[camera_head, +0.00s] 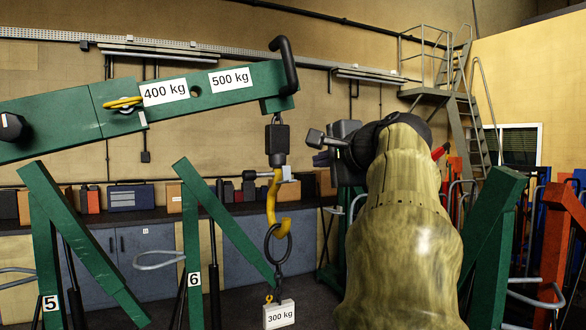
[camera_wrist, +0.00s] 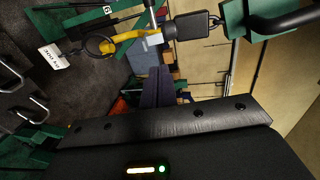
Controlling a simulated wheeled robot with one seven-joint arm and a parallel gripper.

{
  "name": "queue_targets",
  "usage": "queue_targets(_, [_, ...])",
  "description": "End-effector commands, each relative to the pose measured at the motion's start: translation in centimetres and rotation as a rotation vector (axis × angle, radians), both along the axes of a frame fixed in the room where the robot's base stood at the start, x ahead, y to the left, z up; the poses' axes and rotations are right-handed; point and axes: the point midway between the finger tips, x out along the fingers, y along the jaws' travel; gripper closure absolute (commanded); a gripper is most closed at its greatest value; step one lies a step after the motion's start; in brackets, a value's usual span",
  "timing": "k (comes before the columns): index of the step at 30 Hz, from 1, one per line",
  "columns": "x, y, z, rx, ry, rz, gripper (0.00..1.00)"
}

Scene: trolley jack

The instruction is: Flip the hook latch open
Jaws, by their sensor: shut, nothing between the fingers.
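A yellow hook (camera_head: 271,200) hangs from a dark block (camera_head: 277,138) at the end of the green boom (camera_head: 230,85). In the wrist view the hook (camera_wrist: 120,37) lies sideways with the silver piece (camera_wrist: 154,39) beside the block (camera_wrist: 190,27). A dark ring (camera_head: 278,245) hangs in the hook and carries a tag reading 300 kg (camera_head: 280,314). My gripper (camera_head: 318,138) is shut and empty, to the right of the block, apart from the hook in the picture.
A black bent bar (camera_head: 289,65) stands at the boom's tip, above the hook. Green jack legs (camera_head: 190,240) stand at left and right. A workbench with boxes (camera_head: 130,197) and a metal stair (camera_head: 455,95) stand behind. My arm fills the right centre.

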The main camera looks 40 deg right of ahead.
Motion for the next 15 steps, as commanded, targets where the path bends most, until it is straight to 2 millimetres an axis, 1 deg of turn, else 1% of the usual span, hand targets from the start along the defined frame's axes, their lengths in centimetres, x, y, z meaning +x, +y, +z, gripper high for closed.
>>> queue_targets(5, [1.8,-0.4,-0.1,0.002,0.003,0.003,1.0])
queue_targets(15, [7.5,-1.7,-1.0,0.004,0.002,0.003,1.0])
